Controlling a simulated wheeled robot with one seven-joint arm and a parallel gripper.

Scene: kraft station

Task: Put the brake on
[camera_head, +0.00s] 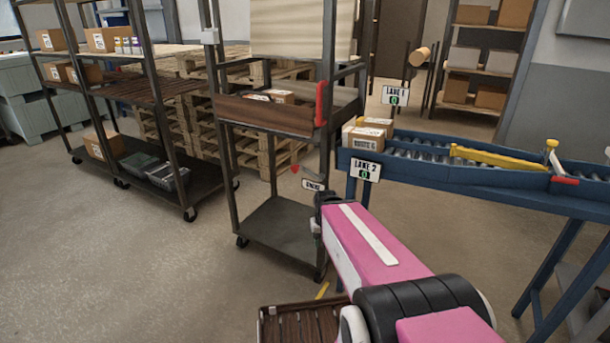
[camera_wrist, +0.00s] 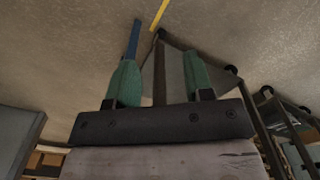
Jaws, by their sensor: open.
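The dark-framed cart (camera_head: 276,226) stands mid-picture in the head view. On its near right post is a small white label (camera_head: 312,185), too small to read surely, and beside it a short grey lever with a red end (camera_head: 295,169), which may be the brake. My gripper (camera_wrist: 160,62) is open and empty in the wrist view, its two green fingers apart. In the head view my wrist is just below the label, in front of the cart's near right post, and hides part of it. The fingertips are not clear there. The cart's frame (camera_wrist: 176,75) shows behind the fingers in the wrist view.
A blue roller conveyor (camera_head: 420,160) with a yellow bar (camera_head: 500,158) stands to the right. A wheeled rack (camera_head: 165,185) is at left, with pallets (camera_head: 255,145) behind. The floor at front left is clear.

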